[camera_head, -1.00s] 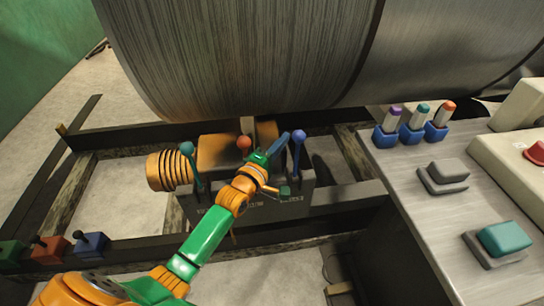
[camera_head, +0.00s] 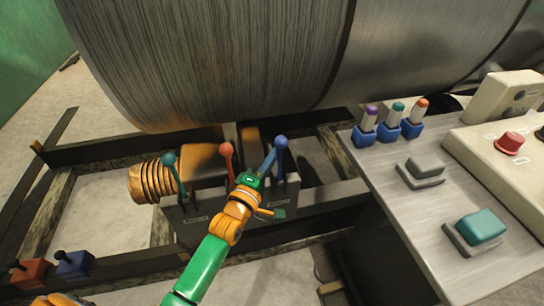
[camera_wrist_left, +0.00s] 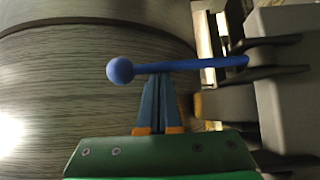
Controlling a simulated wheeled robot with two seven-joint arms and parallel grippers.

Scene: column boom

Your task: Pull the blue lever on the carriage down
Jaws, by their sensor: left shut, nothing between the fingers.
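The blue lever (camera_head: 281,158) stands upright on the carriage (camera_head: 195,220), with a round knob on top, to the right of a red and a teal lever. My left gripper (camera_head: 271,158) is shut and empty, its blue fingertips just beside the blue lever's shaft, below the knob. In the left wrist view the blue lever (camera_wrist_left: 190,65) lies across the picture, and the closed fingertips (camera_wrist_left: 158,78) are at its shaft near the knob. I cannot tell if they touch. My right gripper is not in view.
The red lever (camera_head: 227,160) and teal lever (camera_head: 173,170) stand left of the blue one. A large metal drum (camera_head: 210,60) hangs close above and behind. A control desk (camera_head: 400,200) with switches and buttons is at the right. Small levers (camera_head: 70,263) are at lower left.

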